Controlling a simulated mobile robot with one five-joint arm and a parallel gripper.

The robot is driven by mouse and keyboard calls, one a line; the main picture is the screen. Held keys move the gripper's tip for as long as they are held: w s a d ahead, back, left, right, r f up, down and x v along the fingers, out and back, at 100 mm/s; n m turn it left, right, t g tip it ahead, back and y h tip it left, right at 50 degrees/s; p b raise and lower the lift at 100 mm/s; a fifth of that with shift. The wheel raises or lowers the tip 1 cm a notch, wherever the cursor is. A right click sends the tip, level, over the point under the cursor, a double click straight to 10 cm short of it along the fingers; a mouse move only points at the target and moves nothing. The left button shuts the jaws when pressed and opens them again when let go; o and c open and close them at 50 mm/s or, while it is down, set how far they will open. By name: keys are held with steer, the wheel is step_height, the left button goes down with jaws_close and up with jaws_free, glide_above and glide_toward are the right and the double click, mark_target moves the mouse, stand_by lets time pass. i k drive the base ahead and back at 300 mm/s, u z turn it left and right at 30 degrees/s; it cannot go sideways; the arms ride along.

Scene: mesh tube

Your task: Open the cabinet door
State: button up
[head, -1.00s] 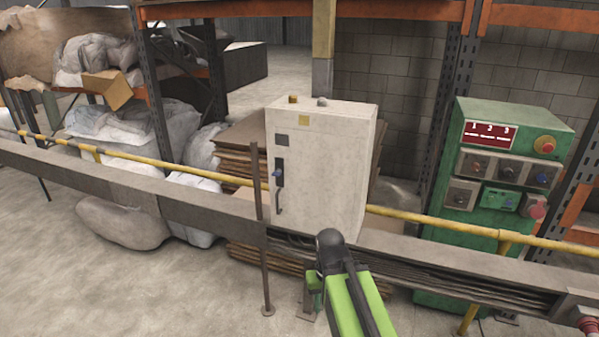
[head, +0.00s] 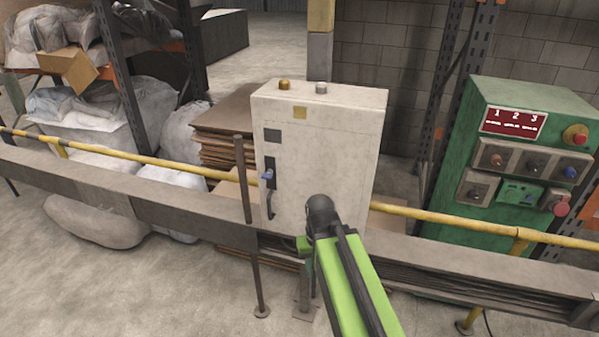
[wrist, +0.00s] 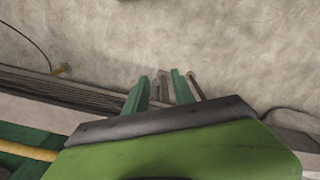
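In the head view my green and black arm reaches up in front of the cabinet's lower part. My gripper is low, mostly hidden behind the arm, below and right of the handle, apart from it.
A green control box (head: 515,165) is at right. Stacked boards (head: 225,130) and wrapped sacks lie behind. Floor at front left is clear.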

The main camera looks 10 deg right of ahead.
mark_target(309, 148)
steer(key=u, duration=5.65)
steer(key=i, duration=0.1)
steer(key=z, duration=2.9)
steer(key=k, duration=0.6)
steer(key=z, duration=1.25)
steer(key=i, duration=1)
steer(key=u, duration=0.1)
